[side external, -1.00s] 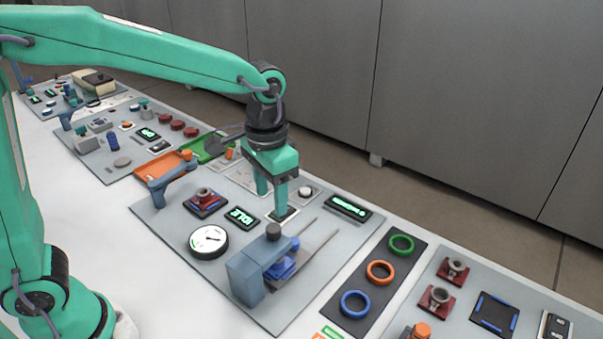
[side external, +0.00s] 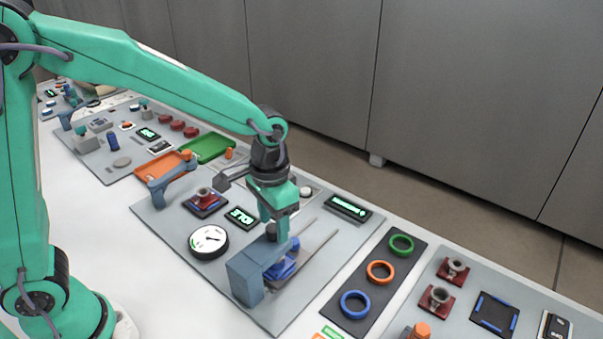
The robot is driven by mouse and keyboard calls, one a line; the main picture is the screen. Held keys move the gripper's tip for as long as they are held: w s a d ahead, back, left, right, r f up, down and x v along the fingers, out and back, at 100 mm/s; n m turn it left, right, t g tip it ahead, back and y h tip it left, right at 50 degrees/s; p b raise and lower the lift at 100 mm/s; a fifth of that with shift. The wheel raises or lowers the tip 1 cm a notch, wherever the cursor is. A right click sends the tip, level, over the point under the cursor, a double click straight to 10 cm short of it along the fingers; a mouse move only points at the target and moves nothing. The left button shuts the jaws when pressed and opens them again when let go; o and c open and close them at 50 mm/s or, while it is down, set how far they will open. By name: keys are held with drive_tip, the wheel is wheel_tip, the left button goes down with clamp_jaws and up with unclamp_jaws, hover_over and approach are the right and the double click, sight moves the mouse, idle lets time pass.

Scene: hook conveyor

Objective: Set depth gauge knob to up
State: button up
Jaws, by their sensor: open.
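A white round gauge dial (side external: 208,241) with a dark pointer lies on the grey panel, left of a blue-grey block (side external: 246,277). A dark round knob (side external: 271,231) stands by the top of this block; no label on it can be read. My gripper (side external: 274,229) points down at the knob, its jaws open. One finger is behind the knob and the other is at its right. Whether the fingers touch the knob cannot be told. The front finger and the block hide part of the area below.
A lit display (side external: 240,217) is left of my gripper, and another display (side external: 348,208) is to the right. A blue part (side external: 287,266) sits beside the block near thin rails. Coloured rings (side external: 379,272) lie on a dark strip at the right.

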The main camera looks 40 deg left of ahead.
drive_tip(key=shift+f, duration=0.4)
clamp_jaws()
drive_tip(key=shift+r, duration=1.25)
unclamp_jaws()
wheel_tip(320, 180, up, 8)
drive_tip(key=shift+f, duration=0.15)
drive_tip(key=shift+a, duration=0.1)
